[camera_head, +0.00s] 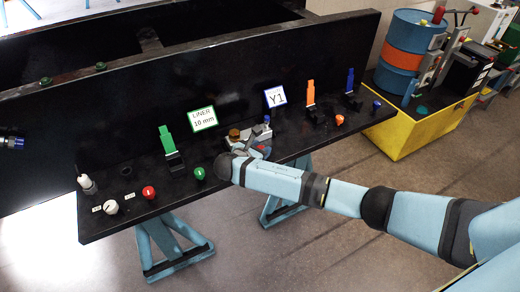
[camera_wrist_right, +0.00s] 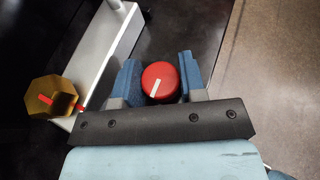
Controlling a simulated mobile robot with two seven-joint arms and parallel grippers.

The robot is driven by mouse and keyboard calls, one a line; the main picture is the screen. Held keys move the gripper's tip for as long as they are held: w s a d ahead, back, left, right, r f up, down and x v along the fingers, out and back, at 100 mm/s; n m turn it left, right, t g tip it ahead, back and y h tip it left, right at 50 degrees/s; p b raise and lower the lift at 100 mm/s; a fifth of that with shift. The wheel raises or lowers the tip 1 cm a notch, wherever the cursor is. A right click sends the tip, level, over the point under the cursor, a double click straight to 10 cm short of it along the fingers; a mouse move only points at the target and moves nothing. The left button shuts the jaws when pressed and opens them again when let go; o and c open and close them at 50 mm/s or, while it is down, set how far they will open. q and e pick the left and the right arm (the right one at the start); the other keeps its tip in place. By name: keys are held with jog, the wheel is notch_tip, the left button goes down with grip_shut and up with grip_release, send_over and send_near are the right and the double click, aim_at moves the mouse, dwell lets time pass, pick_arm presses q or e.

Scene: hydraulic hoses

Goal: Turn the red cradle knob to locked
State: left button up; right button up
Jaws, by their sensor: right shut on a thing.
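The red knob (camera_wrist_right: 160,78) with a white pointer line sits between the blue fingers of my right gripper (camera_wrist_right: 159,82) in the right wrist view. The fingers are shut on its sides. In the head view my right gripper (camera_head: 262,151) is at the black bench's front edge, beside a grey block; only a little red shows there, and the arm hides most of the knob. No lock marking is readable. My left gripper is not in view.
A brass hex fitting (camera_wrist_right: 54,97) with a red mark is beside the grey block (camera_wrist_right: 104,55). The black bench (camera_head: 130,207) also carries a white knob (camera_head: 110,207), another red knob (camera_head: 148,192), a green knob (camera_head: 199,173) and an orange knob (camera_head: 340,120). A yellow bin (camera_head: 412,135) stands right.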

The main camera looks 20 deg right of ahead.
jog(key=o, duration=0.9)
jog(key=b+v, duration=0.1)
jog(key=v, duration=1.2)
jog(key=shift+s+a+r+b, duration=0.1)
jog(key=shift+a+r+b, duration=0.05)
jog(key=shift+a+b, duration=0.2)
